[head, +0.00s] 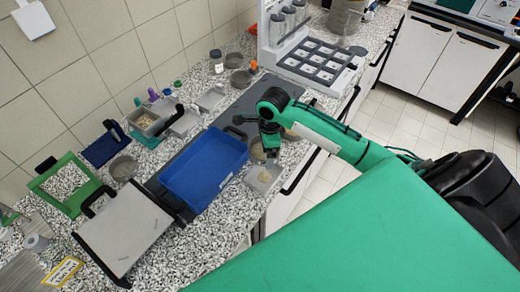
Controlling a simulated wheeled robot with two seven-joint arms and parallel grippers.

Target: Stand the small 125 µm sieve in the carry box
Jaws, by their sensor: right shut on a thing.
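My right gripper (270,148) points down just right of the blue box (205,170). It is shut on what looks like a small round sieve (257,152), partly hidden behind the fingers. No 125 µm mark can be read at this size. The blue box, which I take for the carry box, is open-topped and lies on the counter with a dark handle at its far end. Its visible floor looks empty. My left gripper is out of view.
A pale tray with a tan heap (264,177) lies below the gripper, near the counter's front edge. A grey-topped device (125,225) stands left of the box. A green frame (68,183) stands by the wall. A white rack (315,62) stands at the back.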

